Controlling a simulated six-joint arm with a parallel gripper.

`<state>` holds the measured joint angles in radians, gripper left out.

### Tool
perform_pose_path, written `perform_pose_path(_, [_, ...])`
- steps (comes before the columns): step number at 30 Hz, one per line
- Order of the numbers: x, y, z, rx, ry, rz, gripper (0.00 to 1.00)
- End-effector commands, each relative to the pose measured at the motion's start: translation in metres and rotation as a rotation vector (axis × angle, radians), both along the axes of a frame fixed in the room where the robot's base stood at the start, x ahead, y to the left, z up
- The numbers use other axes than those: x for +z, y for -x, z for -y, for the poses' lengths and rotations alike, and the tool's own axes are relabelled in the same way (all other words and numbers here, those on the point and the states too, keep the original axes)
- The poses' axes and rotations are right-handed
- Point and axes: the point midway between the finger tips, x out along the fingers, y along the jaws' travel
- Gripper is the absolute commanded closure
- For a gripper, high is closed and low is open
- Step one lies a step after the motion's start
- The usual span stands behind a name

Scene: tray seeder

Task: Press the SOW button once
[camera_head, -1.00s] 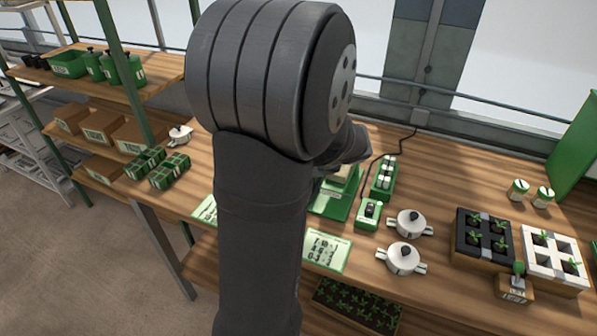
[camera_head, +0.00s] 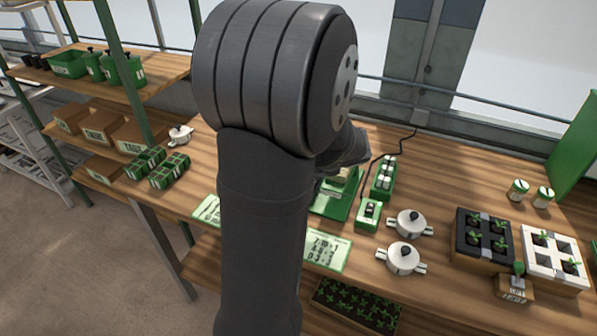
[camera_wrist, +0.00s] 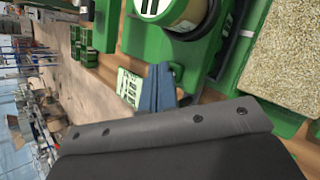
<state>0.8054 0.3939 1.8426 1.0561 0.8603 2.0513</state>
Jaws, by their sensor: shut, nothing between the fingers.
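The green tray seeder (camera_head: 338,205) stands on the bench, partly hidden behind my arm in the head view. A small green control box (camera_head: 368,215) with a dark part on top sits just right of it; I cannot read any SOW label. In the wrist view, green machine parts (camera_wrist: 128,38) fill the upper middle, with a round tan part bearing a green and white label (camera_wrist: 155,8) at the top edge. My gripper (camera_wrist: 160,72) shows as blue fingers closed together, empty, near the green parts; I cannot tell whether they touch. In the head view my arm hides the fingertips.
A green rack (camera_head: 384,178) of white-topped items stands behind the control box. Two white lidded pots (camera_head: 404,260) are to its right. Black (camera_head: 470,250) and white (camera_head: 545,275) seedling trays stand further right. A printed card (camera_head: 328,252) lies in front. A tan grainy surface (camera_wrist: 285,60) is at right.

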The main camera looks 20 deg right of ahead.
Motion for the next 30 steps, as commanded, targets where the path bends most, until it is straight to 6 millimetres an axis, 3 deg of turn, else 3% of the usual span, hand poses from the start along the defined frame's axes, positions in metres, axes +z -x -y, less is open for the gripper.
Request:
perform_pose_path(17, [-0.003,0.000,0.000,0.001,0.000,-0.001,1.00])
perform_pose_path(30, [0.015,0.000,0.000,0.000,0.001,0.000,1.00])
